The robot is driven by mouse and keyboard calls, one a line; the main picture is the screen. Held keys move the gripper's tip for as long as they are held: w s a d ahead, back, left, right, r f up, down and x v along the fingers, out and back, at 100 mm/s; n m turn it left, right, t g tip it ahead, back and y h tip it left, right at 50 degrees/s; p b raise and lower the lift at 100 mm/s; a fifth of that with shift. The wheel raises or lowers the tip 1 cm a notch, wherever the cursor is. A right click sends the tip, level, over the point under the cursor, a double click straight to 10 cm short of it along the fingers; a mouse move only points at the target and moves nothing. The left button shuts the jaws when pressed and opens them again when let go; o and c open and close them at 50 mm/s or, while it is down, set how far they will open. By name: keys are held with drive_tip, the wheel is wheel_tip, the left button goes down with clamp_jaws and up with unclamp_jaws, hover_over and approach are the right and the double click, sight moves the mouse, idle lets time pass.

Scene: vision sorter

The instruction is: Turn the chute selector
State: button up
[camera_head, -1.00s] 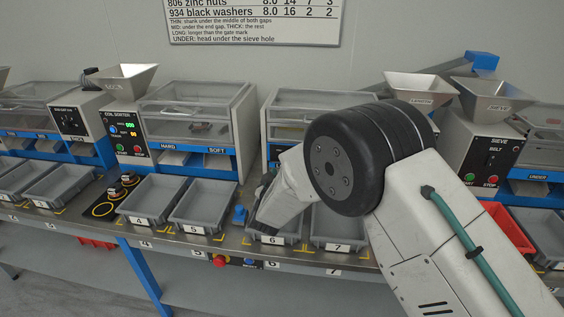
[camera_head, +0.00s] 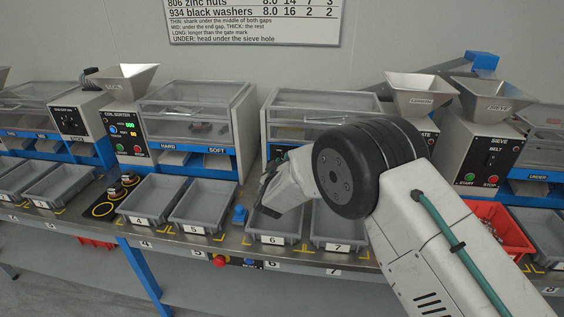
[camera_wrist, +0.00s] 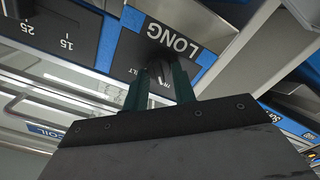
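In the wrist view a dark knob (camera_wrist: 156,62) sits on a black panel with blue edges, just below the label LONG. I take it as the chute selector, but its pointer is not clear. My gripper (camera_wrist: 160,72) reaches toward it with two dark green fingers. The fingers stand apart, with panel and partly covered lettering visible between them. The knob shows between or just beyond the fingertips; contact cannot be told. In the head view my gripper (camera_head: 268,192) is above tray 6 (camera_head: 272,238), and the knob is not visible there.
Grey trays line the bench front, including tray 5 (camera_head: 198,229) and tray 7 (camera_head: 338,246). A small blue block (camera_head: 240,214) stands between trays 5 and 6. A red bin (camera_head: 507,232) is at the right. The coil sorter (camera_head: 124,133) stands left.

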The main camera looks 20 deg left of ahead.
drive_tip(key=shift+m, duration=0.3)
drive_tip(key=shift+w+d+m, duration=0.1)
drive_tip(key=shift+d+m, duration=0.05)
drive_tip(key=shift+m, duration=2.35)
drive_tip(key=shift+s+d+m, duration=0.1)
drive_tip(key=shift+d+m, duration=0.05)
drive_tip(key=shift+m, duration=2.35)
drive_tip(key=shift+w+d+m, duration=0.1)
drive_tip(key=shift+d+m, duration=0.05)
drive_tip(key=shift+m, duration=2.35)
drive_tip(key=o, duration=0.7)
drive_tip(key=shift+v, duration=3.9)
